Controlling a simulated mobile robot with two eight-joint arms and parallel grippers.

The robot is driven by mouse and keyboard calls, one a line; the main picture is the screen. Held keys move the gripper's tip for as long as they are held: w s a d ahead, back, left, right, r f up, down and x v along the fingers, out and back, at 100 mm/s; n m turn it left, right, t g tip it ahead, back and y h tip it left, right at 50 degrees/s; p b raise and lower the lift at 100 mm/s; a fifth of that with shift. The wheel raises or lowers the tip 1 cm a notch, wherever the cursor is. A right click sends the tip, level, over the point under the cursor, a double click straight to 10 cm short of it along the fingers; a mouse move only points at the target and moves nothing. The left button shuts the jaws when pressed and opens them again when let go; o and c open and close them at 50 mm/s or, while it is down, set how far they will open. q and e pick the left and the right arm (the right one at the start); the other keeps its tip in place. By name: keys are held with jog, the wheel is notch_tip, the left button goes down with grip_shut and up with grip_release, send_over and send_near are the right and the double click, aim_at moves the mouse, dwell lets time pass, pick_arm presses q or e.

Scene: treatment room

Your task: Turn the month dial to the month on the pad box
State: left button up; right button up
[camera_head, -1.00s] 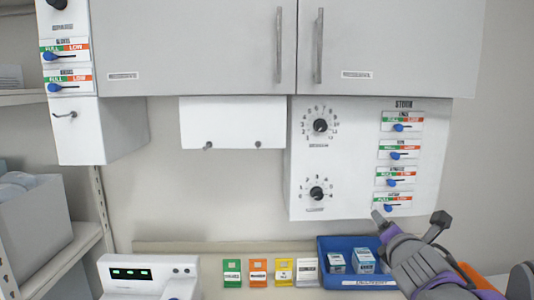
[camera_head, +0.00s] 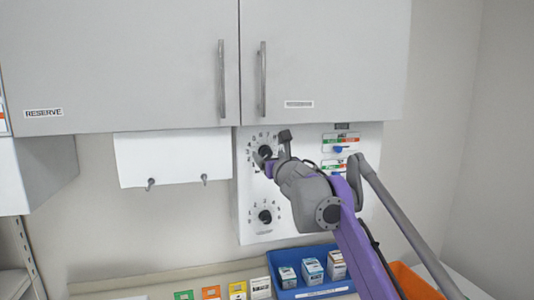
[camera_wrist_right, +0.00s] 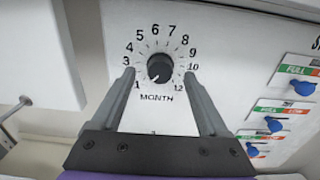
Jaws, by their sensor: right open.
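The black month dial (camera_head: 265,151) is on the white wall panel (camera_head: 245,185). In the right wrist view the dial (camera_wrist_right: 160,68) has numbers around it and "MONTH" below; its pale mark seems to point down-left, near 1. My right gripper (camera_head: 273,149) is at the dial. In the wrist view its open fingers (camera_wrist_right: 159,74) stand on either side of the knob, with gaps between. Small boxes, (camera_head: 288,277) (camera_head: 312,270) (camera_head: 337,265), stand in the blue tray (camera_head: 285,294); their print is too small to read, so I cannot tell which is the pad box. My left gripper is not in view.
A second dial (camera_head: 265,216) is below the month dial. Slider switches with blue knobs (camera_wrist_right: 302,88) are to the right. Cabinet doors (camera_head: 325,60) hang above. A white hook board (camera_head: 172,158) is at the left. Coloured cards (camera_head: 237,290) stand left of the tray.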

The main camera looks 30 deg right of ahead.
jog(key=shift+x, duration=1.05)
grip_shut()
